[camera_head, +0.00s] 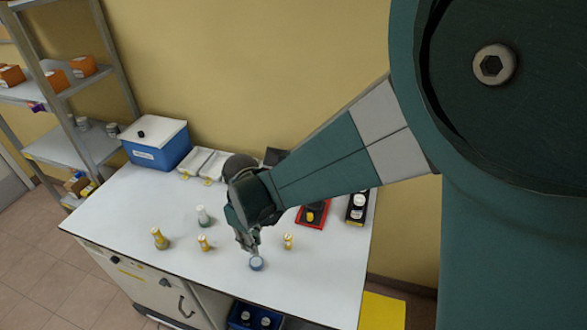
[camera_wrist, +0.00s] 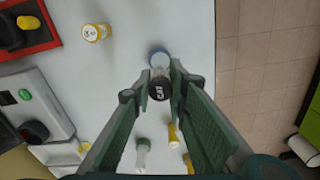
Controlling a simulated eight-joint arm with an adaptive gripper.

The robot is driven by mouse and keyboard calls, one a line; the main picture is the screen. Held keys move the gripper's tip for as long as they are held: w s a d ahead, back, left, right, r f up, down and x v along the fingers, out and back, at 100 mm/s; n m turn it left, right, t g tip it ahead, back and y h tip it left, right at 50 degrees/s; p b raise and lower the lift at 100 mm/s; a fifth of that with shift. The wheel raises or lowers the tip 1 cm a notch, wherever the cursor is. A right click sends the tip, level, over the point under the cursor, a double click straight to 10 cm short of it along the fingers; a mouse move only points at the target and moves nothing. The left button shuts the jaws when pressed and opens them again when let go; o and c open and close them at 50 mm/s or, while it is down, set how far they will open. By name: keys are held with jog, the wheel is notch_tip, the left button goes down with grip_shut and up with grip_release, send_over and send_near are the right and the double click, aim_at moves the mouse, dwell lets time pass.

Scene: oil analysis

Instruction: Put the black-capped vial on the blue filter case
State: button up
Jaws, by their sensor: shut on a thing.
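My gripper (camera_head: 250,244) hangs low over the front middle of the white table. In the wrist view its two fingers (camera_wrist: 160,84) are shut on the black-capped vial (camera_wrist: 160,90), whose dark cap with white marking faces the camera. The blue filter case (camera_head: 256,265) is a small round disc on the table, just below the gripper. In the wrist view the case (camera_wrist: 159,56) shows just beyond the vial, partly covered by it. I cannot tell whether the vial's bottom touches the case. The vial is mostly hidden by the fingers in the head view.
Yellow vials (camera_head: 160,239), (camera_head: 203,243) and a whitish vial (camera_head: 203,216) stand left of the gripper; another yellow one (camera_head: 288,241) stands close right.

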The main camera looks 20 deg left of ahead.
jog(key=shift+f, duration=0.7)
jog(key=shift+f, duration=2.1)
jog(key=shift+f, duration=0.15)
jog(key=o, duration=0.9)
jog(key=shift+c, duration=0.2)
jog(key=shift+r, duration=6.2)
